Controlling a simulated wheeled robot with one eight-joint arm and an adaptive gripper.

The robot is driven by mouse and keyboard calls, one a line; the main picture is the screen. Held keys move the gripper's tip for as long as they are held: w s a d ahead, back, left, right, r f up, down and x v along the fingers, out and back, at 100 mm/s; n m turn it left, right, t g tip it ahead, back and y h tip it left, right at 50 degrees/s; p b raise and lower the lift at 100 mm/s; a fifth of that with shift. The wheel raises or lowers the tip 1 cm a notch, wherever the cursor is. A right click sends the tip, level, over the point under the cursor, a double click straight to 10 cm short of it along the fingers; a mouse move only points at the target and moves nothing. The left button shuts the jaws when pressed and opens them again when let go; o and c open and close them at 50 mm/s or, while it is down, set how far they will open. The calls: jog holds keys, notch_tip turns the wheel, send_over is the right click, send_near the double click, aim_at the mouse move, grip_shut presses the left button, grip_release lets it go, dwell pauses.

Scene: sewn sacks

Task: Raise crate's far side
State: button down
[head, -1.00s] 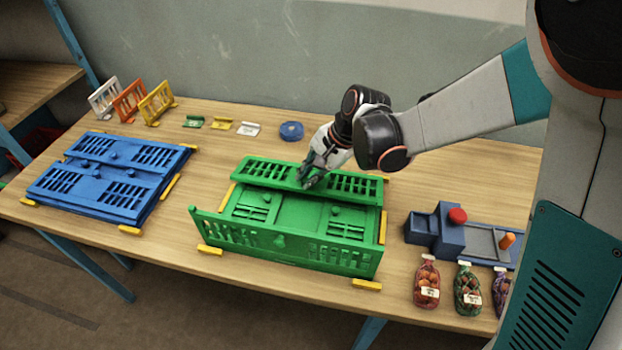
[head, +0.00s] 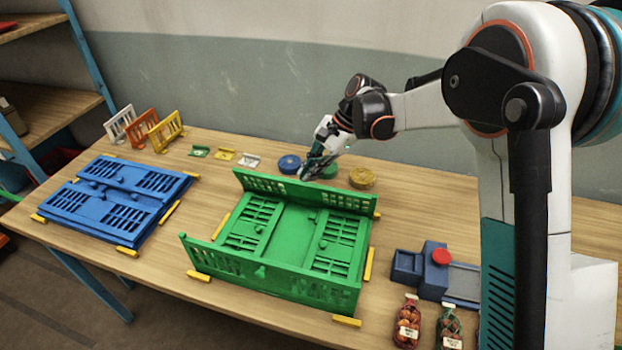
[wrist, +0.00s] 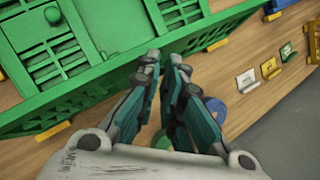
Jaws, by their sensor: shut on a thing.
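The green crate (head: 318,238) stands on the table with its near side (head: 225,264) upright. Its far side (head: 270,186) also stands up from the back edge, close to upright. The end panels lie flat inside over the floor. My gripper (head: 309,173) is at the middle of the far side's top edge, partly hidden behind it. In the wrist view the far side (wrist: 208,32) runs up to my gripper's fingers (wrist: 164,64), which are close together on it. The exact grip on the edge is hard to see.
A folded blue crate (head: 115,197) lies at left. Yellow blocks (head: 369,264) flank the green crate. Blue (head: 289,163) and yellow (head: 362,177) discs sit behind it. A device with a red button (head: 440,257) and filled sacks (head: 408,322) are at right.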

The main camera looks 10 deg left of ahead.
jog(key=shift+w+d+f, duration=0.2)
jog(key=shift+w+f, duration=0.4)
jog(key=shift+w, duration=0.15)
jog(key=c, duration=2)
grip_release()
jog(key=shift+w+d+f, duration=0.15)
jog(key=shift+w+d, duration=0.05)
jog(key=shift+d, duration=0.1)
jog(key=shift+o, duration=0.9)
jog(key=shift+a+f, duration=0.1)
jog(key=shift+a, duration=0.45)
jog(key=w+d+r+p, duration=0.4)
jog(key=w+d+r, duration=0.3)
jog(key=w, duration=0.4)
jog(key=shift+d+r+p, duration=0.2)
jog(key=shift+d+p, duration=0.1)
jog(key=shift+d, duration=0.5)
